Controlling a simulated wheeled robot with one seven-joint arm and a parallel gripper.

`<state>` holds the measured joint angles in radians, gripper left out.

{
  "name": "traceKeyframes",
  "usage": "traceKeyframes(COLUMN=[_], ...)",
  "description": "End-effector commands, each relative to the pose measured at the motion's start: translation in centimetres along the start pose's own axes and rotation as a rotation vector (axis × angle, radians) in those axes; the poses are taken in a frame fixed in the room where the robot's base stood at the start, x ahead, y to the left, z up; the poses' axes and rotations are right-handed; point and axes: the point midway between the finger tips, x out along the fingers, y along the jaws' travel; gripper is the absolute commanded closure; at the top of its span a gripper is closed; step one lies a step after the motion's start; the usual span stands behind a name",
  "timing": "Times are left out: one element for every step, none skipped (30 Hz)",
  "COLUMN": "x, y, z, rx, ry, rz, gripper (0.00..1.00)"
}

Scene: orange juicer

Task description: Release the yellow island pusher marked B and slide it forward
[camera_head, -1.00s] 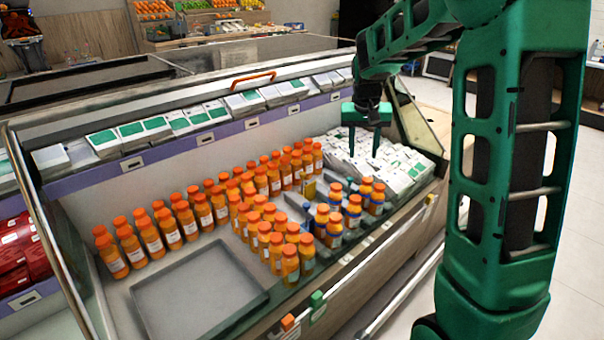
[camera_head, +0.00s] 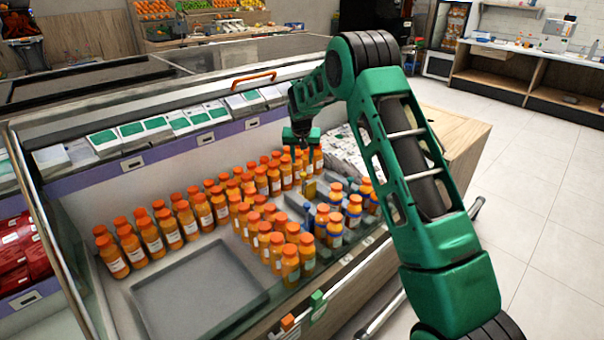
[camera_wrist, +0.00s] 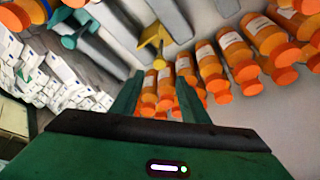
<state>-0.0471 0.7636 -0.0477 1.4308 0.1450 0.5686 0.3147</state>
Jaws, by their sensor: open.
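The yellow island pusher (camera_head: 309,190) stands among the juice bottles, at the end of a grey lane. In the wrist view the yellow pusher (camera_wrist: 154,38) is above and between my fingertips, its rounded end pointing towards them. No letter B can be read on it. My gripper (camera_head: 302,162) is open and empty, pointing down over the bottles just behind the yellow pusher. The wrist view shows its two fingers (camera_wrist: 158,88) spread, apart from the pusher, with orange bottles beyond them.
Blue pushers (camera_head: 308,208) stand close to the yellow one; a teal one also shows in the wrist view (camera_wrist: 75,38). Rows of orange bottles (camera_head: 262,180) crowd around. White and green cartons (camera_head: 345,148) lie to the right. An empty grey tray (camera_head: 200,290) lies front left.

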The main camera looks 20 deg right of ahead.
Motion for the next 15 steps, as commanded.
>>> traceKeyframes(x=[0.9, 1.4, 2.2, 2.7, 3.3, 4.0, 4.5, 5.1, 5.7, 6.1, 6.6, 7.1, 7.4, 7.7, 8.1], y=[0.1, 0.1, 0.1, 0.1, 0.1, 0.1, 0.1, 0.1, 0.1, 0.1, 0.1, 0.1, 0.1, 0.1, 0.1], z=[0.0, 0.1, 0.1, 0.1, 0.1, 0.1, 0.0, 0.1, 0.0, 0.0, 0.1, 0.0, 0.0, 0.0, 0.1], rx=[0.0, 0.0, 0.0, 0.0, 0.0, 0.0, 0.0, 0.0, 0.0, 0.0, 0.0, 0.0, 0.0, 0.0, 0.0], ry=[-0.001, -0.001, -0.002, -0.002, -0.003, -0.002, -0.002, -0.002, -0.001, -0.001, -0.002, -0.001, -0.001, -0.001, -0.002], rz=[0.001, 0.001, 0.001, 0.001, 0.002, 0.001, 0.001, 0.001, 0.001, 0.001, 0.001, 0.001, 0.001, 0.001, 0.001], gripper=[0.59, 0.59, 0.59, 0.59, 0.59, 0.59, 0.59, 0.59, 0.59, 0.59, 0.59, 0.59, 0.59, 0.59, 0.59])
